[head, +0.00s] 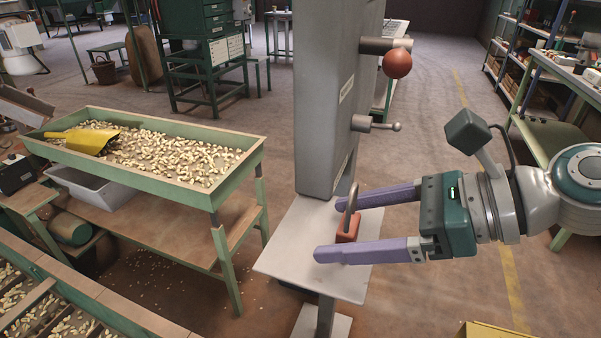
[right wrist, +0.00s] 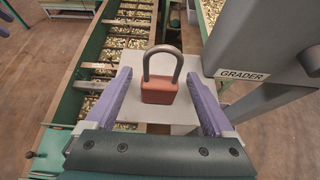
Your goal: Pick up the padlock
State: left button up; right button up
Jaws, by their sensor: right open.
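The padlock has a red-orange body and a grey shackle; in the head view the padlock (head: 347,229) stands upright on a pale shelf (head: 285,262) at the foot of a grey cabinet. My right gripper (head: 322,228) comes in from the right, open, with one purple finger on each side of the padlock. In the right wrist view the padlock (right wrist: 160,90) is upright between the fingertips, with gaps on both sides. Its shackle looks closed.
The grey cabinet (head: 325,100), labelled GRADER in the wrist view, rises right behind the padlock with a red-knobbed lever (head: 397,64) and a smaller handle (head: 378,125). A green-framed nut tray (head: 235,170) stands left. Open floor lies right of the shelf.

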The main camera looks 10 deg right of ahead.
jog(key=shift+a, duration=0.1)
grip_shut()
dwell(0.7)
